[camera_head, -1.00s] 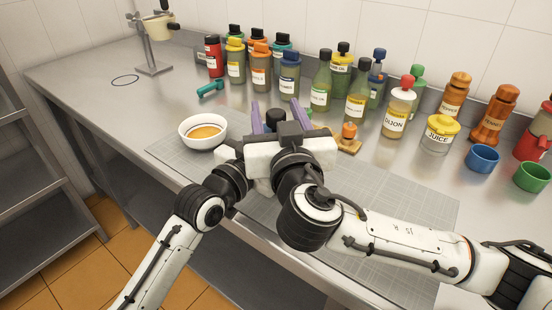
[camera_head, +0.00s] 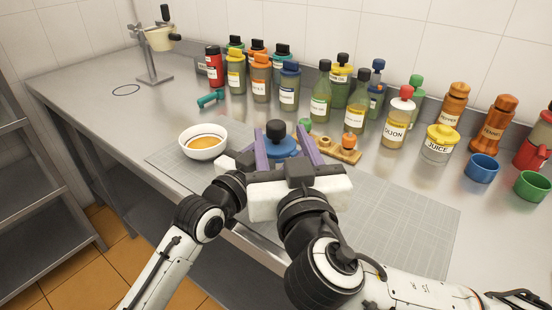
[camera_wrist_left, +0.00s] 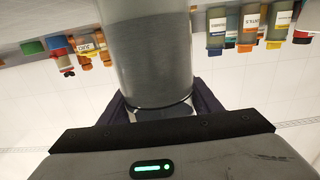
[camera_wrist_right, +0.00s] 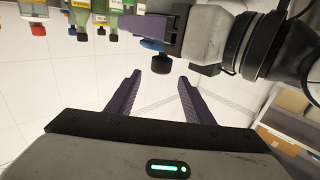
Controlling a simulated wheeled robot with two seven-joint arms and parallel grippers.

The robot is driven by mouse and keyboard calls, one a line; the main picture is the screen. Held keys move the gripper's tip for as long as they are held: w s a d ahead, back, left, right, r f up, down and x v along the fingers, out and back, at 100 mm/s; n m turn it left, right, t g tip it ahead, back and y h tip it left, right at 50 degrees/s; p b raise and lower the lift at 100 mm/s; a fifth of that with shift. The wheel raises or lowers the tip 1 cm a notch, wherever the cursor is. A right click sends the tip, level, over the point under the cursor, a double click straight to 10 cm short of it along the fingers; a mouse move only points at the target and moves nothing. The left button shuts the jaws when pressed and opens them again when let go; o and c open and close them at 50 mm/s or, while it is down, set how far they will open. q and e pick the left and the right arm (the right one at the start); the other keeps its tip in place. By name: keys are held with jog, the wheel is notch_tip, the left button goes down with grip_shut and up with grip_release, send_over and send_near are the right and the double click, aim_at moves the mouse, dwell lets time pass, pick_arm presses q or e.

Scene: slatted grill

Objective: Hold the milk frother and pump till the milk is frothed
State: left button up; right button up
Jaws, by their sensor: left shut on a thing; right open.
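The milk frother shows a blue lid (camera_head: 283,147) with a black knob (camera_head: 276,130) in the head view. Its grey cylindrical body (camera_wrist_left: 150,50) fills the middle of the left wrist view. My left gripper (camera_wrist_left: 160,105) is shut on this body; in the head view it is mostly hidden behind the right gripper. My right gripper (camera_head: 281,138) is open and empty, its purple fingers appearing either side of the lid in the head view. In the right wrist view the black knob (camera_wrist_right: 161,64) lies beyond the open fingertips, apart from them.
A white bowl (camera_head: 203,155) with orange contents stands left of the grippers. A wooden tray (camera_head: 343,155) with small jars is at the right. Several bottles line the wall. A metal stand (camera_head: 154,78) is at the back left. The grey mat (camera_head: 400,210) is clear at right.

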pick_arm(q)
jog(key=o, duration=1.2)
jog(key=shift+o, duration=0.2)
jog(key=v, duration=1.2)
